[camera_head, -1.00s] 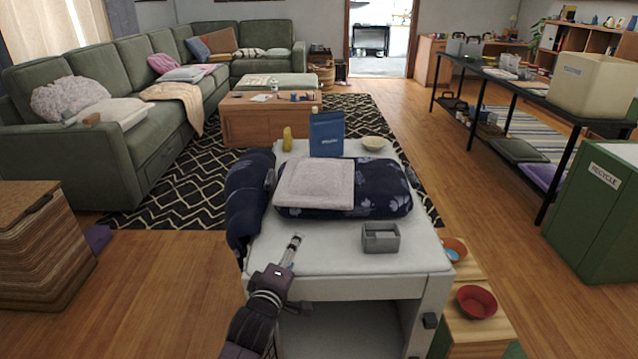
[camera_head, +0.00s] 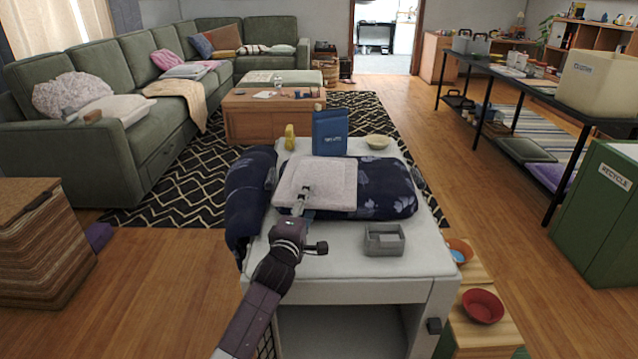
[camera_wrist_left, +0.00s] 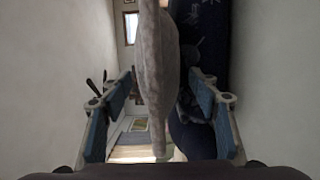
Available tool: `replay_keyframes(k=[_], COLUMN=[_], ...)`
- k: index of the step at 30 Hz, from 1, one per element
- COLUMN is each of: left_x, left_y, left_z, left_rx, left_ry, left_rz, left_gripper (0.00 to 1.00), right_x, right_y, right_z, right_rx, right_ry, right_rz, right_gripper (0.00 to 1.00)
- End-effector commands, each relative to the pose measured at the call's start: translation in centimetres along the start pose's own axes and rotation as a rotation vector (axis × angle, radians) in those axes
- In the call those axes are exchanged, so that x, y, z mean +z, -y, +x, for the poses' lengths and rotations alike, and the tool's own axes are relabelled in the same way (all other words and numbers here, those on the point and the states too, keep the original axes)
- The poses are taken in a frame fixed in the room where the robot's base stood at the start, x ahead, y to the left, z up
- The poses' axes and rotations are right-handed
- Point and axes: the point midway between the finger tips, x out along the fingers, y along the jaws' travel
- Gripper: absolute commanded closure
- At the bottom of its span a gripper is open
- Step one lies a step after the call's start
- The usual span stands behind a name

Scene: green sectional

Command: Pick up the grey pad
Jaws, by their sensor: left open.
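The grey pad (camera_head: 318,178) is a pale, soft, square pad lying on top of a dark blue floral cushion (camera_head: 385,196) on the white table. My left gripper (camera_head: 302,200) is at the pad's near edge, overlapping it in the head view. In the left wrist view the pad (camera_wrist_left: 156,75) shows edge-on between the two blue-lined fingers of the gripper (camera_wrist_left: 157,115). The fingers are open with a gap on both sides of the pad. The cushion (camera_wrist_left: 205,60) is beside the pad there, partly behind the right finger. My right gripper is not in view.
The white table (camera_head: 335,262) also holds a grey open box (camera_head: 384,246), a blue bag (camera_head: 329,132), a yellow item (camera_head: 290,138) and a pale bowl (camera_head: 378,142). A dark blue bundle (camera_head: 247,200) hangs over the left edge. Front table surface is mostly clear.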

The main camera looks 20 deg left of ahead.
Motion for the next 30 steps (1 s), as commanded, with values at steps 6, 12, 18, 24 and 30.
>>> replay_keyframes(k=[6, 12, 18, 24, 30], left_x=[0.03, 0.04, 0.04, 0.06, 0.06], left_y=[0.01, -0.02, -0.02, -0.14, -0.22], left_z=[1.35, 1.37, 1.35, 1.36, 1.36], left_rx=[-0.001, -0.001, 0.0, 0.002, 0.002], left_ry=[0.0, 0.0, 0.0, 0.001, 0.001], left_rz=[0.0, 0.001, 0.0, 0.001, 0.001], left_gripper=[0.44, 0.44, 0.65, 0.79, 0.79], right_x=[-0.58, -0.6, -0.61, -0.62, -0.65], right_y=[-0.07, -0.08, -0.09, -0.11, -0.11], right_z=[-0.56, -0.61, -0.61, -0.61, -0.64], right_rx=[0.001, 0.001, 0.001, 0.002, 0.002], right_ry=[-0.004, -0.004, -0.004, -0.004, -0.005], right_rz=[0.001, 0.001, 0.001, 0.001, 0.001], right_gripper=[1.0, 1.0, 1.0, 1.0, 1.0])
